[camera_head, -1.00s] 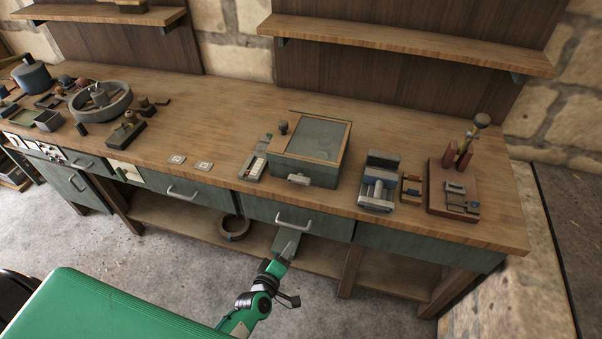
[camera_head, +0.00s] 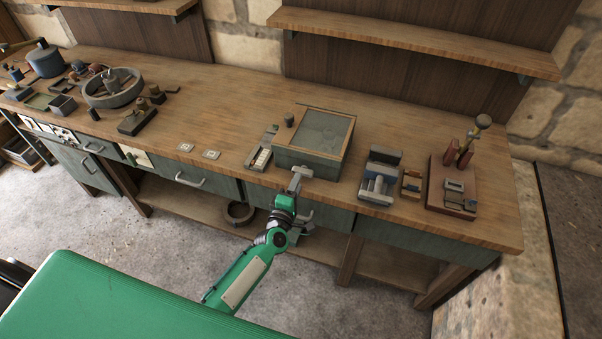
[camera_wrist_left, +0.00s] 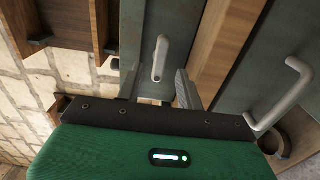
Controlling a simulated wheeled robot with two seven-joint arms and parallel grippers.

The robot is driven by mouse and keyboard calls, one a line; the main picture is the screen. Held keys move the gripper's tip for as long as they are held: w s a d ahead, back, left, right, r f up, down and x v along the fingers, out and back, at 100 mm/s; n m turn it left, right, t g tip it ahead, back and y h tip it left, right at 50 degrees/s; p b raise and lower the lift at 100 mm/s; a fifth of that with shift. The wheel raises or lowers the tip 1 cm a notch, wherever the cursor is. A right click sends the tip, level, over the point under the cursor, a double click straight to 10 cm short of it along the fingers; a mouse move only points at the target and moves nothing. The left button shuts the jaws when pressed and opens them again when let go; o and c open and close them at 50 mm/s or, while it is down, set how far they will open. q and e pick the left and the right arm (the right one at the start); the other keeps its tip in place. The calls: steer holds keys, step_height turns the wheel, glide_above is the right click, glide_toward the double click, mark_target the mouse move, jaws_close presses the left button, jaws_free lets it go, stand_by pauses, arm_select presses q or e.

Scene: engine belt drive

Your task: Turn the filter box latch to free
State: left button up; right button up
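The filter box (camera_head: 292,159) is a dark green box with a wood-framed glass lid (camera_head: 324,131), standing near the bench's front edge. Its latch (camera_wrist_left: 160,58) is a light grey bar on the front face, seen in the left wrist view. My left gripper (camera_head: 298,176) is in front of the box's front face, around the latch area. In the wrist view the left gripper (camera_wrist_left: 158,88) is open, with one finger on each side of the latch; I cannot tell whether they touch it. In the head view the gripper hides most of the latch. My right gripper is not in view.
A drawer handle (camera_wrist_left: 290,95) sits below the bench edge near my left gripper. A narrow tray (camera_head: 262,150) stands left of the box, and a grey-blue fixture (camera_head: 379,178) and a red-brown stand (camera_head: 450,190) stand to its right. Two small plates (camera_head: 211,154) lie left on the bench.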

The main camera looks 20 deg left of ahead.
mark_target(303, 171)
arm_select(q)
steer(key=w, duration=0.3)
steer(key=shift+w, duration=0.75)
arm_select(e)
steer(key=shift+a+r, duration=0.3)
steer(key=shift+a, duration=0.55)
arm_select(q)
steer(key=shift+c, duration=0.3)
steer(key=shift+d, duration=0.1)
jaws_close()
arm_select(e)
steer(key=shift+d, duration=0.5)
